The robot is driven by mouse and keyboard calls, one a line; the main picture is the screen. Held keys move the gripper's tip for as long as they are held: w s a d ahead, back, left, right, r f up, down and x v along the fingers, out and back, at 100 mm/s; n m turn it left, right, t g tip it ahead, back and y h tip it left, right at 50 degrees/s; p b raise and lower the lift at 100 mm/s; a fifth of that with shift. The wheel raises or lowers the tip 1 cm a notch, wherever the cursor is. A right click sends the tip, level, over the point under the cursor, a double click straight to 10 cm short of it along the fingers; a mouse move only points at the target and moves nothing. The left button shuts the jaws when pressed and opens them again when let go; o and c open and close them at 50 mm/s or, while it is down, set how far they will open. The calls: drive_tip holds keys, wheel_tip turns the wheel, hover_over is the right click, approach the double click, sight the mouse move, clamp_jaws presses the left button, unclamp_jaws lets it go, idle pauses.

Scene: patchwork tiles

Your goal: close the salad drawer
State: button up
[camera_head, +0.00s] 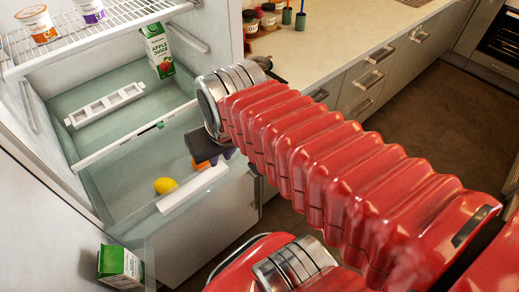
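The salad drawer (135,196) is a clear bin low in the open fridge, and it stands pulled out. Its front carries a white handle strip (192,187). A yellow lemon (166,185) lies inside. My gripper (205,148), dark, is at the end of my red arm, over or beside the right part of the drawer, behind the handle strip in the picture. A small orange patch shows just below it; I cannot tell what it belongs to. My wrist hides part of the gripper, and its fingers are not clear. I cannot tell whether it touches the drawer.
Above the drawer is a glass shelf with a white front edge (135,135), a white tray (104,105) and an apple juice carton (157,48). Tubs stand on the wire rack (120,15). A green carton (120,265) is at lower left. Kitchen counters stand right; floor is clear.

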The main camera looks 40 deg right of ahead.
drive_tip(key=d+f+m, duration=0.1)
drive_tip(key=d+m, duration=0.1)
drive_tip(key=d, duration=0.1)
drive_tip(key=d+f+m+g, duration=0.1)
drive_tip(key=d+f+m, duration=0.1)
drive_tip(key=d, duration=0.1)
drive_tip(key=d+f+m+g, duration=0.1)
drive_tip(key=d+f+m, duration=0.1)
drive_tip(key=m, duration=0.1)
drive_tip(key=shift+d+f, duration=0.25)
drive_tip(key=shift+d, duration=0.15)
clamp_jaws()
drive_tip(key=d+f+m, duration=0.3)
drive_tip(key=d+m, duration=0.2)
drive_tip(key=m, duration=0.8)
drive_tip(key=w+d+f+m, duration=0.1)
drive_tip(key=d+f+m, duration=0.2)
drive_tip(key=m, duration=1.1)
drive_tip(key=d, duration=0.2)
drive_tip(key=shift+w+d+f+y, duration=0.15)
drive_tip(key=shift+w+d+y, duration=0.15)
drive_tip(key=shift+d+y, duration=0.1)
drive_tip(key=shift+a, duration=0.1)
